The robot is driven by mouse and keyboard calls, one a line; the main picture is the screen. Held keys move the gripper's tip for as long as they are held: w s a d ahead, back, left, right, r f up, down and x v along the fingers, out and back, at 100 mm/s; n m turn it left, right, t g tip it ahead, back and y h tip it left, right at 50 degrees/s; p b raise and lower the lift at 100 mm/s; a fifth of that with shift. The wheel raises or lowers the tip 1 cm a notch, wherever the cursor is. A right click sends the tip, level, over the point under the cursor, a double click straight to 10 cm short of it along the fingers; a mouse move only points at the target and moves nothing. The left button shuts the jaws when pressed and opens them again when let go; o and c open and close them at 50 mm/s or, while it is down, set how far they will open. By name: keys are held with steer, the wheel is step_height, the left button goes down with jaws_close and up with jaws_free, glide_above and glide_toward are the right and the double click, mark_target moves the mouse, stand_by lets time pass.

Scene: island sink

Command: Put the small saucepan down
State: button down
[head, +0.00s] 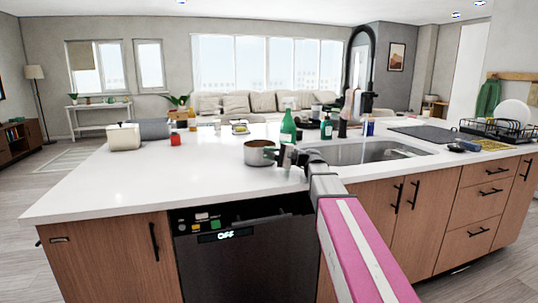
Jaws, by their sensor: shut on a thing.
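The small saucepan (258,154) is a grey metal pan at the front middle of the white island countertop (130,178), left of the sink. It looks upright. Whether its base touches the counter or hangs just above it I cannot tell. My gripper (284,156) is at the pan's right side, shut on the saucepan where its handle is. The fingers and the handle overlap, so the exact grip is partly hidden. My pink and grey arm reaches in from the lower right.
The sink (370,152) with a tall black faucet (359,60) lies right of the pan. A green bottle (288,126) stands close behind. The counter's left front is clear.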

stand_by(0.3)
steer(key=c, duration=1)
jaws_free()
steer(key=shift+f, duration=0.1)
steer(key=shift+d, duration=0.2)
steer(key=shift+s+d+f, duration=0.1)
steer(key=shift+d+f, duration=0.05)
steer(key=shift+d, duration=1.05)
steer(key=shift+s+d+f, duration=0.1)
steer(key=shift+d+f, duration=0.05)
steer(key=shift+d, duration=1)
steer(key=shift+s+d+f, duration=0.1)
steer(key=shift+d+f, duration=0.05)
steer(key=shift+d, duration=1.05)
